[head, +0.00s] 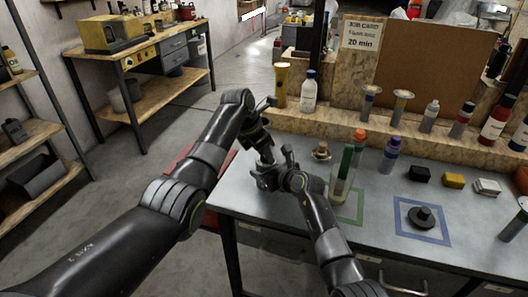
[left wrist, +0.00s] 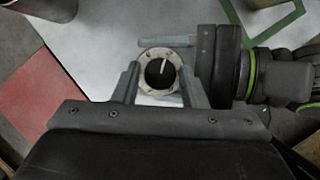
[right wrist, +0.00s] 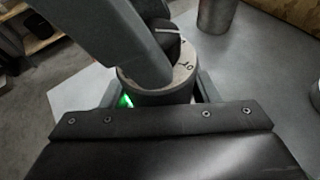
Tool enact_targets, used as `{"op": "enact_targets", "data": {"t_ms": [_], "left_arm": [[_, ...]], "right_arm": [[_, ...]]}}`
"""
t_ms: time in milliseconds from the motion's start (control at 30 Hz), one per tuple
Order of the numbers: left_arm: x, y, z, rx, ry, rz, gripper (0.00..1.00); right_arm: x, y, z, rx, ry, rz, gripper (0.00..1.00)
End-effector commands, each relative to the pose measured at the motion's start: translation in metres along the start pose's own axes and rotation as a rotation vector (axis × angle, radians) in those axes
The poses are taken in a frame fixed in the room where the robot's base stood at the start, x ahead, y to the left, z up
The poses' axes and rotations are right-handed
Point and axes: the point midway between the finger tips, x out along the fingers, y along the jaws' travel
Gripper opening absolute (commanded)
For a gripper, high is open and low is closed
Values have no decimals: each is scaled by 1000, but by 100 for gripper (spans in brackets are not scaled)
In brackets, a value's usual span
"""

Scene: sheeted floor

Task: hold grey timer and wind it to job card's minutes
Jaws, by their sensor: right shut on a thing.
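The grey timer (left wrist: 147,55) is a round body with a pale dial ring and a black knob (left wrist: 159,73), whose white line points almost straight up in the left wrist view. My right gripper (head: 271,168) is shut on the timer's body, which also shows between its fingers in the right wrist view (right wrist: 160,95). My left gripper (head: 262,146) is above the timer, its fingers apart on either side of the knob with gaps visible. One left finger hides part of the dial in the right wrist view. The job card (head: 362,36) reads 20 min.
The grey table (head: 300,220) has a green outlined square (head: 350,208) and a blue outlined square (head: 400,226) holding a black round part (head: 424,217). Several bottles and blocks stand at the back and right. A metal cup (right wrist: 215,15) is near the right gripper.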

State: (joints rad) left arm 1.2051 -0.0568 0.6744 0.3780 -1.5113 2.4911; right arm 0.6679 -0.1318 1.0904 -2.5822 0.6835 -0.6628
Motion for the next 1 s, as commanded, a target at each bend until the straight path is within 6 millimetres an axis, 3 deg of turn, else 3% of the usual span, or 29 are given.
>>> {"op": "enact_targets", "data": {"t_ms": [33,233,700,1000], "left_arm": [[0,0,0,0,0,0,32],[0,0,0,0,-1,0,7],[0,2,1,212,2,-87,7],[0,2,0,260,-1,-106,7]], "right_arm": [[0,0,0,0,0,0,28],[0,0,0,0,0,0,28],[0,0,0,-1,0,1,28],[0,0,0,0,0,1,28]]}}
